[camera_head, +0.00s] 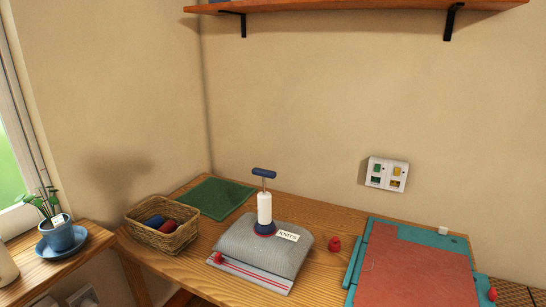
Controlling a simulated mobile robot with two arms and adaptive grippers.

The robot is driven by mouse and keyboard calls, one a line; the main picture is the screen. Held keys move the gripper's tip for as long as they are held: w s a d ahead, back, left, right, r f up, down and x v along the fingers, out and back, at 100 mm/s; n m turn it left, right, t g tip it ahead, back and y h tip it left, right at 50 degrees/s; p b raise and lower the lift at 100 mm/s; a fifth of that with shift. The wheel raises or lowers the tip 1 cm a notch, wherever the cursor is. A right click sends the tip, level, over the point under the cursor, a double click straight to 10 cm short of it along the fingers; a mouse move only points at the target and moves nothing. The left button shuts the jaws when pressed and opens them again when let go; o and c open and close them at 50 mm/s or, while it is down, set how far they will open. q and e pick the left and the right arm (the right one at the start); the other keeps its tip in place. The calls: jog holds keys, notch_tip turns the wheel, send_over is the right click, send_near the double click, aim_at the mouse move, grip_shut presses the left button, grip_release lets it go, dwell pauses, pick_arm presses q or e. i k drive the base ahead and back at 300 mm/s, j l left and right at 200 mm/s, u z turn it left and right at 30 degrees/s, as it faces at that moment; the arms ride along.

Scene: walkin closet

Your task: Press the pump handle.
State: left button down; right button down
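The pump stands upright on a grey knitted bundle in the middle of the wooden table. Its blue T-shaped handle (264,173) is raised on a thin metal rod above the white pump body (264,207). The pump's dark blue base with a red part (264,229) rests on the grey bundle (246,243), which carries a label reading "KNITS" (288,236). A clear and white edge with red lines and a red knob (217,258) lies along the bundle's front. Neither of my grippers shows in the head view.
A wicker basket (174,239) with rolled items stands left of the bundle, before a green mat (214,198). A red knob-like object (334,244) stands to the right. A teal and red board (416,268) covers the right side. A potted plant (57,231) stands far left. A shelf (340,8) hangs above.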

aim_at(265, 173)
jog(key=i+l, duration=0.15)
jog(key=i, duration=0.3)
jog(key=i+l, duration=0.15)
jog(key=i, duration=0.35)
jog(key=z, duration=0.05)
